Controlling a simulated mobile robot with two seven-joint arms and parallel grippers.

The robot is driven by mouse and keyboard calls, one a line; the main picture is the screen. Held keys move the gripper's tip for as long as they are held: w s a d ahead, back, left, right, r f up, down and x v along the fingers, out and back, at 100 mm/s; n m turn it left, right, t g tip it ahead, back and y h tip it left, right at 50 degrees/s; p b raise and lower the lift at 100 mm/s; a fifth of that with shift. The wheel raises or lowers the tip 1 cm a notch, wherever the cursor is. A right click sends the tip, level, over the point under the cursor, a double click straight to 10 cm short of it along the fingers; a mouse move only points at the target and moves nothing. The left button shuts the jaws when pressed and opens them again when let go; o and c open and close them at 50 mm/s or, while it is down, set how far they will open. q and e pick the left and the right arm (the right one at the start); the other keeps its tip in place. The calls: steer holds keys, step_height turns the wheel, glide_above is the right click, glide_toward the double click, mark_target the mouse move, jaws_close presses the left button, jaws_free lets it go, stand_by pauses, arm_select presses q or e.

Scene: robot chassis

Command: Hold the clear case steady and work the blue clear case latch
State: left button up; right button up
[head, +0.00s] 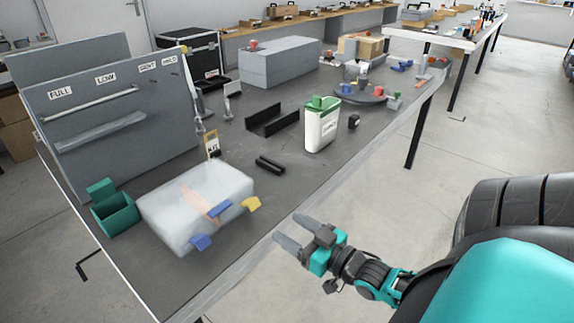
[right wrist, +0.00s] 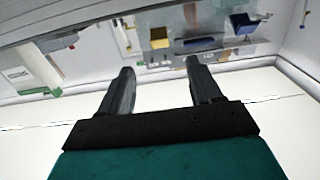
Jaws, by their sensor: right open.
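The clear case (head: 165,215) is a frosted, see-through box lying shut at the front left of the grey table, with a blurred orange shape inside. Its near side carries a blue latch (head: 201,243) at the left corner, a flat blue piece (head: 221,208) in the middle and a yellow latch (head: 250,204) at the right. The yellow latch also shows in the right wrist view (right wrist: 159,38). My right gripper (head: 286,228) is open and empty, right of the case by the table's front edge, touching nothing. My left gripper is out of view.
A teal open box (head: 115,217) stands left of the case. A black bar (head: 270,165) lies behind it, near a white and green bottle (head: 322,125). A grey labelled panel (head: 110,110) stands at the back left. The table between case and bottle is mostly clear.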

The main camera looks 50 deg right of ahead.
mark_target(256, 206)
steer(key=w, duration=0.4)
steer(key=w+b, duration=0.1)
steer(key=w, duration=0.3)
steer(key=w+a, duration=0.1)
steer(key=w, duration=0.4)
jaws_close()
stand_by(0.5)
stand_by(1.0)
